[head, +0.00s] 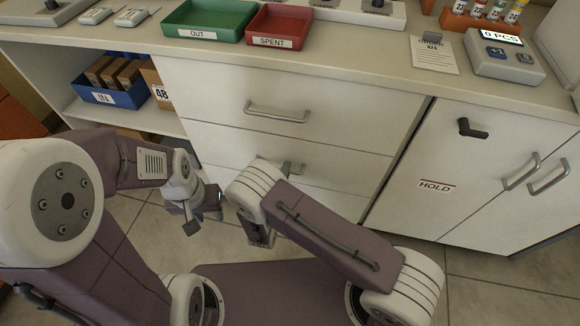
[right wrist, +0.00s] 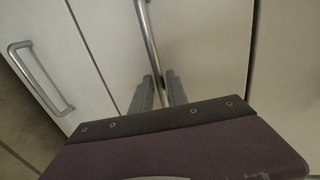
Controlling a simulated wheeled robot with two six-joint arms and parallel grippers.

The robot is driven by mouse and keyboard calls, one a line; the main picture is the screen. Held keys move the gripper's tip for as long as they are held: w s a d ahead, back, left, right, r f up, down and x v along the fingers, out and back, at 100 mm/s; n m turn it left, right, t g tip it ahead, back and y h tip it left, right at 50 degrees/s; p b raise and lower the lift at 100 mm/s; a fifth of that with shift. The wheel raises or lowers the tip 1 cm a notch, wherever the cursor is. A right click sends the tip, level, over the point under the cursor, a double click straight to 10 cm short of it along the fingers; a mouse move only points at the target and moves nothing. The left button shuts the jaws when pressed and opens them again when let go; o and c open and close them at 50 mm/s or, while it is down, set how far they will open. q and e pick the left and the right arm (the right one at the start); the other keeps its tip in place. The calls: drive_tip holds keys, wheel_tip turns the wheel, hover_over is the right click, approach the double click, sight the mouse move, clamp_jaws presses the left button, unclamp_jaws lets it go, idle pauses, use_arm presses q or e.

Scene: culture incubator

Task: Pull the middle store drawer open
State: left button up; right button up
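The middle store drawer (head: 345,160) is a white front below the top drawer, and it looks flush with its neighbours. Its grey bar handle (head: 296,167) is partly hidden behind my right wrist. In the right wrist view the handle (right wrist: 147,28) runs down between the fingertips of my right gripper (right wrist: 160,82). The fingers stand apart with a small gap beside the bar; I cannot tell whether either touches it. In the head view the right fingers are hidden. My left gripper (head: 205,213) is empty, in front of the cabinet at left, its fingers apart.
The top drawer (head: 330,95) is shut; its handle (head: 277,112) also shows in the right wrist view (right wrist: 40,78). A door marked HOLD (head: 435,186) is at right. An open shelf with a blue bin (head: 115,97) is at left. Tiled floor lies below.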

drive_tip(key=shift+w+d, duration=0.1)
drive_tip(key=shift+w, duration=0.15)
clamp_jaws()
idle(1.3)
